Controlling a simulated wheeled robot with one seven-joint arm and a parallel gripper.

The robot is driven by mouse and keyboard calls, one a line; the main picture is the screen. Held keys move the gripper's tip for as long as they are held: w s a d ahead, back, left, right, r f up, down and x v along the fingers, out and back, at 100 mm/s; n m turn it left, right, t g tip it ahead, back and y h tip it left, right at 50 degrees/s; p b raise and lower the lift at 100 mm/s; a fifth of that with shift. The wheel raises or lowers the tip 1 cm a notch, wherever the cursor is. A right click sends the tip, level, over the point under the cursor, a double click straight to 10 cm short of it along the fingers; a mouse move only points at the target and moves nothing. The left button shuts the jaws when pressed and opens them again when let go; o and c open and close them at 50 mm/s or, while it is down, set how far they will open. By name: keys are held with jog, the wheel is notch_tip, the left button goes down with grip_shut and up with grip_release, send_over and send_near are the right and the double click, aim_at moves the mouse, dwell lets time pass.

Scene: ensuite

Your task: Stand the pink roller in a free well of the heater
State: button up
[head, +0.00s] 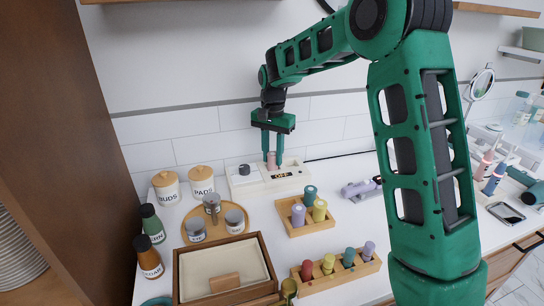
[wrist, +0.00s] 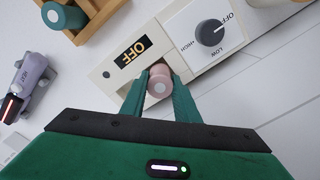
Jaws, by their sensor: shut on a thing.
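The pink roller (head: 271,160) is upright between the fingers of my gripper (head: 272,164), over the white heater (head: 243,187) at the back of the counter. In the wrist view I see the roller (wrist: 159,88) end-on, with a finger of my gripper (wrist: 158,95) on each side. The heater (wrist: 105,73) there shows an OFF display (wrist: 131,50) and a black dial (wrist: 210,33). The roller and fingers cover the part of the heater below them. I cannot tell whether the roller's lower end is inside a well or just above it.
A wooden block (head: 297,231) with purple, teal and yellow rollers stands in front of the heater. A longer rack (head: 334,280) of rollers is nearer. A lilac device (head: 358,188) lies right.

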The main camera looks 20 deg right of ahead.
jog(key=shift+f, duration=0.6)
jog(key=o, duration=1.1)
jog(key=shift+o, duration=0.2)
